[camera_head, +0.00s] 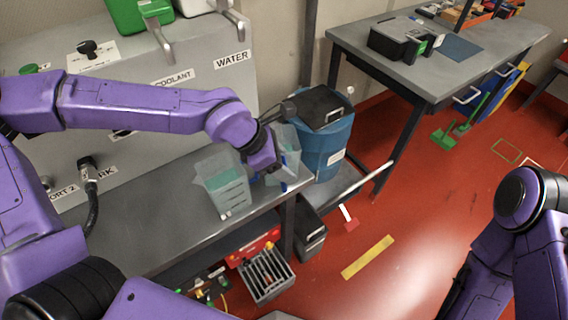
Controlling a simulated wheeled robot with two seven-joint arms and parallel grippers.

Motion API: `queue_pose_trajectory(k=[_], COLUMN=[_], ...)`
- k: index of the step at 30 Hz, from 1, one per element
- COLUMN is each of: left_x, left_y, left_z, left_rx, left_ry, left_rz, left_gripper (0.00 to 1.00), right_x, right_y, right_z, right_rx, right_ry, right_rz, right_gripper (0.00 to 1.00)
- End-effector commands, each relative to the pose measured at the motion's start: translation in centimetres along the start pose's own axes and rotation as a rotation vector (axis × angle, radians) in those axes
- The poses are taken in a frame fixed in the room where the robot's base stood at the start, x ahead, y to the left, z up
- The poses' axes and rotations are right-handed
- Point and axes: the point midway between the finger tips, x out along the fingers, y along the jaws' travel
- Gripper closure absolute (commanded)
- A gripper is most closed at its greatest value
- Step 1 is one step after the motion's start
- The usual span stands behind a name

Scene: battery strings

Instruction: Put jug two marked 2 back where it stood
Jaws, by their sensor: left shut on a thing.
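Two translucent pale green jugs are near the right end of the grey bench (150,232). One jug (222,186) stands on the bench near its front edge, left of my left gripper. My left gripper (276,166) is shut on the other jug (289,138), at the bench's right end. The gripper partly covers this jug, and I cannot tell whether it touches the bench. I cannot read a number 2 on either jug. My right arm comes in at the lower right, and its gripper is out of view.
A blue bin (325,150) with a black lid stands right beside the bench's end. The grey cabinet (185,85) with COOLANT and WATER taps rises behind the bench. A crate (266,276) sits below. The red floor is mostly clear toward the far table (440,70).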

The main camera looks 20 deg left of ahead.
Motion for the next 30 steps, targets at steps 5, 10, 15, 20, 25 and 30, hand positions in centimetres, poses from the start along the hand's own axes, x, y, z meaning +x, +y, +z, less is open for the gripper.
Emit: queue_pose_trajectory(k=[5,10,15,20,25,30], left_x=[0.3,0.3,0.3,-0.4,-4.0,-8.3], left_y=[0.1,0.0,0.0,0.1,0.1,0.1], left_z=[-0.1,-0.2,-0.2,-0.1,0.0,-0.1], left_rx=[0.002,0.000,0.000,-0.002,-0.002,-0.002], left_ry=[-0.003,-0.001,-0.001,-0.003,-0.009,-0.009], left_rz=[0.002,0.000,0.000,0.003,0.006,0.005], left_gripper=[1.00,0.23,0.23,0.23,0.23,0.23], right_x=[0.0,0.0,0.0,-0.1,-0.2,-0.2], right_y=[0.0,0.0,0.0,0.0,0.0,0.0], right_z=[0.0,0.0,0.0,0.0,-0.1,-0.1], right_rx=[0.000,0.000,0.000,0.000,0.000,0.000], right_ry=[0.000,0.000,0.000,0.000,0.000,0.000], right_rz=[0.000,0.000,0.000,0.000,0.000,0.000], right_gripper=[0.57,0.57,0.57,0.57,0.57,0.57])
